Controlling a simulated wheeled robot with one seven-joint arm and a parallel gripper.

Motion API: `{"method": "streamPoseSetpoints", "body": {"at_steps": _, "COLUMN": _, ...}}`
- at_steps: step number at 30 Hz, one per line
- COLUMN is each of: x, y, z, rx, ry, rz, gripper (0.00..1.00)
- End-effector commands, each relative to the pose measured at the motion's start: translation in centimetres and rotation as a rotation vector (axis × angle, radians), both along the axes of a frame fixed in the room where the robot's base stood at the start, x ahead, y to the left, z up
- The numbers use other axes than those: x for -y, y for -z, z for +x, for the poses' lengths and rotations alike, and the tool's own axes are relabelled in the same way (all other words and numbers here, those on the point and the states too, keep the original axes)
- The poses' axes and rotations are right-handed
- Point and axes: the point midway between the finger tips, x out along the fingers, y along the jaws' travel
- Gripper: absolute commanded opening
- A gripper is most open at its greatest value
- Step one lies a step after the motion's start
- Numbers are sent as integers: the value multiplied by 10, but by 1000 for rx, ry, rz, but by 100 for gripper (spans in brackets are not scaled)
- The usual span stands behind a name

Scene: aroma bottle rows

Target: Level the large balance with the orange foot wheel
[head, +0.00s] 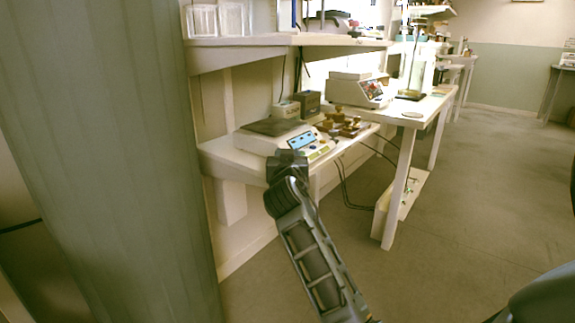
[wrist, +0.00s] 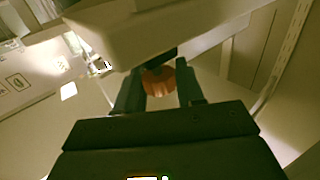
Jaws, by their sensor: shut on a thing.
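The large balance (head: 262,140) is a pale box with a dark flat pan and a blue display on its sloped front, standing on the white lower shelf in the head view. Its underside (wrist: 150,28) fills the top of the wrist view. The orange foot wheel (wrist: 159,82) shows below it, between the fingers of my gripper (wrist: 160,92). The gripper is shut on the wheel, a finger on either side. In the head view my gripper (head: 287,160) is at the balance's front edge and the wheel is hidden. I cannot read the level.
Small boxes (head: 286,109) and brown wooden pieces (head: 345,127) stand behind and right of the balance. A second instrument (head: 357,90) stands on the farther table. An upper shelf (head: 290,40) overhangs. A thick grey-green column (head: 115,150) stands at left. The floor at right is clear.

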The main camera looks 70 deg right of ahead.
Motion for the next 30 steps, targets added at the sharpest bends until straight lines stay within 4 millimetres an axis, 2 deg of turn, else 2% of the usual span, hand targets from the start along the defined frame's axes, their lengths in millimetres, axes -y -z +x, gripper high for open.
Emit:
{"method": "streamPoseSetpoints", "body": {"at_steps": 1, "x": -1, "y": 4, "z": 1, "rx": -2, "ry": 12, "rz": 1, "gripper": 7}}
{"method": "streamPoseSetpoints", "body": {"at_steps": 13, "x": -1, "y": 3, "z": -1, "rx": 1, "ry": 102, "rz": 2, "gripper": 7}}
{"method": "streamPoseSetpoints", "body": {"at_steps": 29, "x": -1, "y": 1, "z": -2, "rx": 2, "ry": 121, "rz": 3, "gripper": 7}}
{"method": "streamPoseSetpoints", "body": {"at_steps": 30, "x": -1, "y": 1, "z": -2, "rx": 2, "ry": 121, "rz": 3, "gripper": 40}}
